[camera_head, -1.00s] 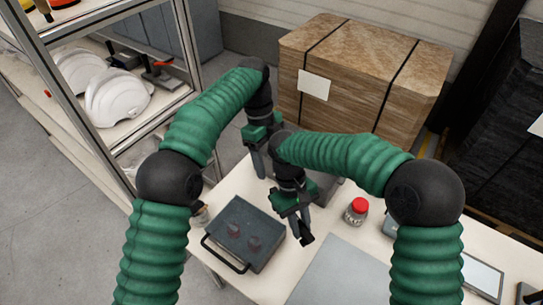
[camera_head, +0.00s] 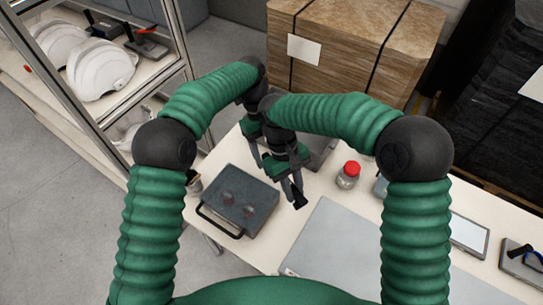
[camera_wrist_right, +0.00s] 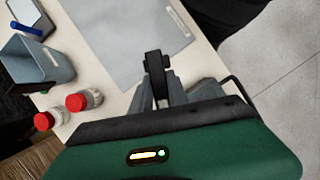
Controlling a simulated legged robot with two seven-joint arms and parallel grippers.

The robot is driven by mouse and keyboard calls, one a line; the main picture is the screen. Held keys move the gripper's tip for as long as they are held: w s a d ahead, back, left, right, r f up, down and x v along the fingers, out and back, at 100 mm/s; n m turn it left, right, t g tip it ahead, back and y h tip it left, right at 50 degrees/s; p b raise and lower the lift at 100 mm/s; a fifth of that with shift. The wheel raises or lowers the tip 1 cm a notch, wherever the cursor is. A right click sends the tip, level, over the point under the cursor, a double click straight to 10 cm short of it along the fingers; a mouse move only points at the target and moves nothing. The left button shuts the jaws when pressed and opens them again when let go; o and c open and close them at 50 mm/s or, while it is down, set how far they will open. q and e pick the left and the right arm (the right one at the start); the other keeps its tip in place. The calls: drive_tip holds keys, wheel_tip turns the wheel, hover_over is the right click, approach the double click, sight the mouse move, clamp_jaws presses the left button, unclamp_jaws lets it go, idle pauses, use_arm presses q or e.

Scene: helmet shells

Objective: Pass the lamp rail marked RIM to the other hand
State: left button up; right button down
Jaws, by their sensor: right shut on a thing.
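My right gripper (camera_head: 291,190) is shut on a small black piece (camera_head: 299,199), seemingly the lamp rail, and holds it above the table. The piece also shows in the right wrist view (camera_wrist_right: 154,66), upright between the fingers; no RIM marking is readable. My left gripper (camera_head: 257,152) is just behind and left of the right one, partly hidden by the right arm and wrist. I cannot tell whether its jaws are open, and I see nothing in them.
A dark grey case (camera_head: 236,198) with a handle lies left of the right gripper. A red-lidded jar (camera_head: 348,176) stands to the right. A grey mat (camera_head: 345,245) covers the near table. A grey bin (camera_wrist_right: 38,70) shows in the wrist view. Shelving (camera_head: 150,85) stands left.

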use_arm(q)
drive_tip(key=shift+x, duration=0.9)
clamp_jaws()
use_arm(e)
drive_tip(key=shift+a, duration=0.1)
drive_tip(key=c, duration=1.2)
unclamp_jaws()
